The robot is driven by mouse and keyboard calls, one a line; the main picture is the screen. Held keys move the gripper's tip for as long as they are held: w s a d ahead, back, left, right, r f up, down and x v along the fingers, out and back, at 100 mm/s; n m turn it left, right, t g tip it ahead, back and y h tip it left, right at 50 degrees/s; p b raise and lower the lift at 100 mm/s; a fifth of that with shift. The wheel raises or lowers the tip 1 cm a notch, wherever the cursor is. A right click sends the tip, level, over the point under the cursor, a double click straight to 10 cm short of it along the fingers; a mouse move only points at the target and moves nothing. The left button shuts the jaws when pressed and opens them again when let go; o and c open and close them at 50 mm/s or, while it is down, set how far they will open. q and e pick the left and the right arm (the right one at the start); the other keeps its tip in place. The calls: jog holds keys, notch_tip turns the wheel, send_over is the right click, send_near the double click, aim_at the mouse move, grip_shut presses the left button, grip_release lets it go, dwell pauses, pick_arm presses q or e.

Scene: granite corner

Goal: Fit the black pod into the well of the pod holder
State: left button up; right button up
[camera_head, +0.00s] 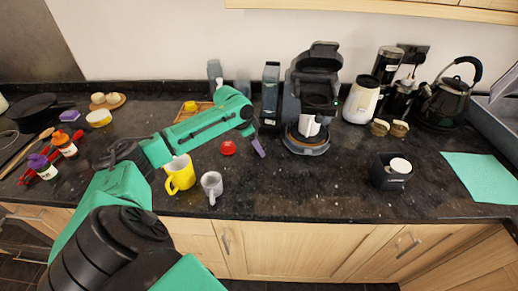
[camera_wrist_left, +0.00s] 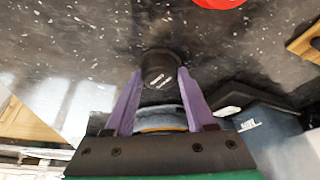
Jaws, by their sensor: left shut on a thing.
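My left gripper (camera_head: 259,148) is over the counter, left of the coffee machine, with its purple fingers pointing down. In the left wrist view the fingers (camera_wrist_left: 160,85) are shut on the black pod (camera_wrist_left: 160,66), a small round dark piece with faint white print on its face. I cannot make out the pod in the head view. A dark square box (camera_head: 380,180) with a white round piece (camera_head: 399,165) in its top stands at the right; it looks like the pod holder. Its well is not clearly visible. My right gripper is not in view.
A coffee machine (camera_head: 294,98) with a metal cup (camera_head: 309,126) stands behind. A red round thing (camera_head: 228,147), yellow mug (camera_head: 180,177) and grey mug (camera_head: 212,186) are at left. A white jar (camera_head: 362,101) and kettle (camera_head: 448,104) stand behind the box. The counter before the machine is clear.

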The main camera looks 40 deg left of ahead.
pick_arm(q)
jog(key=shift+r, duration=0.1)
notch_tip(320, 180, up, 20)
jog(key=shift+b, duration=0.45)
